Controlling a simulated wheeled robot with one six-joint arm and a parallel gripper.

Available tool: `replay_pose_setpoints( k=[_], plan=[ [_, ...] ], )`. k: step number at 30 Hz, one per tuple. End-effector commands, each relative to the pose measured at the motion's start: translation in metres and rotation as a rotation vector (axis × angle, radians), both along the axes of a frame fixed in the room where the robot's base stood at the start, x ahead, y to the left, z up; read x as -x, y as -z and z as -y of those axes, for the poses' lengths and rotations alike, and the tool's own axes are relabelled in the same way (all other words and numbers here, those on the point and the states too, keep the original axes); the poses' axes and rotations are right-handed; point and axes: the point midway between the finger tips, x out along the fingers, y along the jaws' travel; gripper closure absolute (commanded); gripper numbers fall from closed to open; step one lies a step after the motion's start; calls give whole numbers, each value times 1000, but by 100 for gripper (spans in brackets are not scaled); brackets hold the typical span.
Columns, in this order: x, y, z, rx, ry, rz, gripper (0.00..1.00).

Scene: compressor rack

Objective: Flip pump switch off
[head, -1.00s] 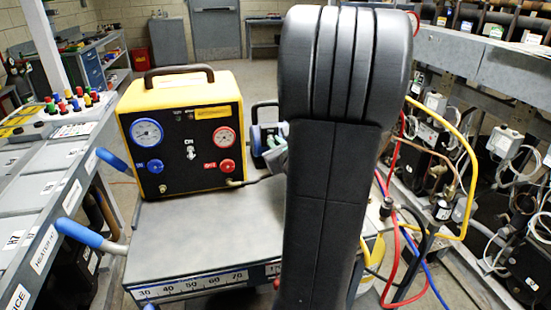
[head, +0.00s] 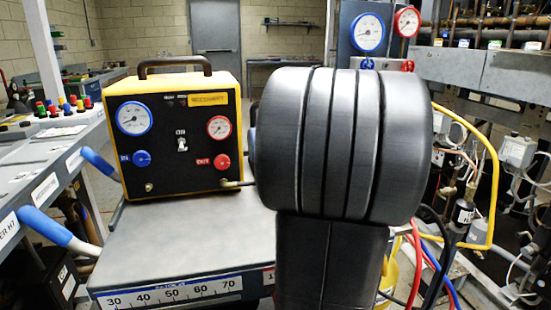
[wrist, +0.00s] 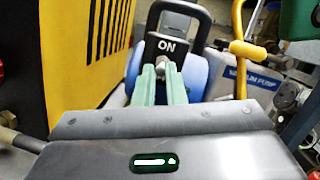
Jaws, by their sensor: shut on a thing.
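The pump switch (wrist: 165,61) is a small metal toggle below a black plate marked ON, on the vacuum pump, in the wrist view. My gripper (wrist: 166,72) has its two pale green fingers at the switch, closed on it; the fingers partly hide the toggle. The vacuum pump (wrist: 250,80) has a white-grey body labelled VACUUM PUMP, a blue round part and a black handle. In the head view my arm hides the pump and my gripper.
A yellow and black machine (head: 180,133) with gauges, knobs and its own ON switch stands on the grey cart (head: 180,240), left of the pump. A yellow hose (wrist: 238,45) rises at the pump's right. Blue-gripped handles (head: 57,229) stick out at left.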

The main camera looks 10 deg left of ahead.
Motion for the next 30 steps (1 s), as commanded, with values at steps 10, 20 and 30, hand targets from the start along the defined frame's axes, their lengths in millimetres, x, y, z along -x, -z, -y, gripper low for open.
replay_pose_setpoints(
  k=[10,20,30],
  plan=[
    [0,2,0,-7,0,17,100],
    [0,2,0,-7,1,16,84],
    [0,1,0,-7,0,17,68]
  ],
)
